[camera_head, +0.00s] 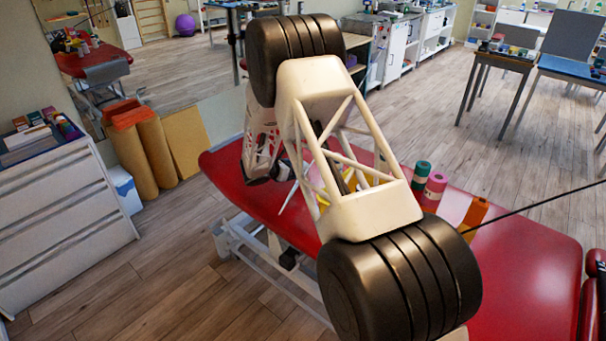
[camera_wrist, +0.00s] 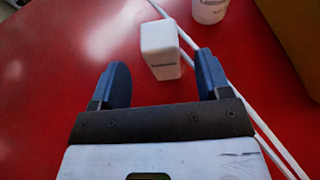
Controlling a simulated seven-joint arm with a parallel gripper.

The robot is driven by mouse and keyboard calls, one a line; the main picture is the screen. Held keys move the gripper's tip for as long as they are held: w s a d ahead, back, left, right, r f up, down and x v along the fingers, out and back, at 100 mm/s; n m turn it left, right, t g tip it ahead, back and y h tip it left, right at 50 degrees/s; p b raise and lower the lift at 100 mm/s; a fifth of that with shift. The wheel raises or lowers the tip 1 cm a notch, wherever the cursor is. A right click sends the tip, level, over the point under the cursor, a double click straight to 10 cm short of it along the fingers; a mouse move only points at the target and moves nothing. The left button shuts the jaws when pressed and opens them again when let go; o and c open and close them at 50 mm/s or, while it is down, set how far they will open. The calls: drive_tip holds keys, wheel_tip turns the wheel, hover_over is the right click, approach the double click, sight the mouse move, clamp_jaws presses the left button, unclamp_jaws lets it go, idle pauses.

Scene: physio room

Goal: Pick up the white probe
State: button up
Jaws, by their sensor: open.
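The white probe (camera_wrist: 161,50) appears in the wrist view as a small white block with rounded edges and a dark slit on its near face. It is on the red treatment table (camera_wrist: 50,75). White cable runs beside it, from the top down past its right side. My gripper (camera_wrist: 163,80) is open and empty, with its blue fingertips apart. The probe is just ahead of the gap between them, apart from both fingers as far as I can tell.
A white cup (camera_wrist: 209,9) stands beyond the probe, and a tan object (camera_wrist: 293,35) fills the upper right corner. In the head view, a green roll (camera_head: 421,173), a pink roll (camera_head: 434,188) and an orange item (camera_head: 474,215) stand on the table. Its right part (camera_head: 530,265) is clear.

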drive_tip(key=shift+x, duration=2.55)
drive_tip(key=shift+s, duration=0.1)
drive_tip(key=c, duration=1.1)
drive_tip(key=shift+r, duration=4.95)
